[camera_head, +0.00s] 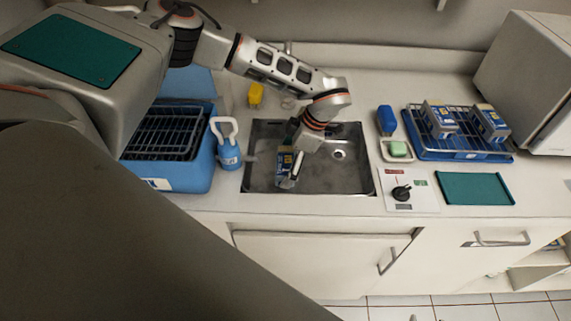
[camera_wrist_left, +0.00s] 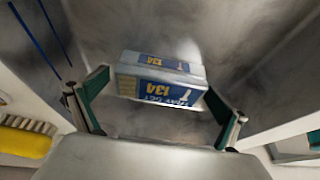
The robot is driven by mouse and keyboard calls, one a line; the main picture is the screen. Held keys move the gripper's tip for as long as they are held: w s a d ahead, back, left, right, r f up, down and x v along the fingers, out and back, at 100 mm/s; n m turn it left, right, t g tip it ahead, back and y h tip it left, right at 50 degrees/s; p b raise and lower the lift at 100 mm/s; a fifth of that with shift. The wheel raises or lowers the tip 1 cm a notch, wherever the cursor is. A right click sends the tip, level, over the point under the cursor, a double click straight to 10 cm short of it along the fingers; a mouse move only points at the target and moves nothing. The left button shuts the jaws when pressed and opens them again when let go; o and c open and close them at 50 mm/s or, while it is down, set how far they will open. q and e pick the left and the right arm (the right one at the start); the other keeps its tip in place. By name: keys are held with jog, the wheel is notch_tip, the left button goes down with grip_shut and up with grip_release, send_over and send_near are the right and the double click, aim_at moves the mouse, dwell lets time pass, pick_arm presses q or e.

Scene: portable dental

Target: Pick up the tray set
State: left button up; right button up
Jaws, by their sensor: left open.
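A small blue, white and yellow tray set box (camera_head: 285,160) is in the steel sink, at its left part. In the left wrist view the box (camera_wrist_left: 160,80) is between my left gripper's fingers, with a gap on each side. My left gripper (camera_wrist_left: 152,110) is open around it and not closed on it. In the head view my left gripper (camera_head: 293,166) reaches down into the sink and partly covers the box. My right gripper is not in view. Two similar boxes (camera_head: 440,121) (camera_head: 489,123) stand on the blue rack (camera_head: 455,153) at the right.
The sink (camera_head: 340,183) walls surround the gripper. A yellow brush (camera_head: 255,94) is behind; green soap (camera_head: 398,149) and a green mat (camera_head: 475,188) are right.

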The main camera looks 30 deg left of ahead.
pick_arm(q)
jog(key=c, duration=1.4)
jog(key=shift+c, duration=0.2)
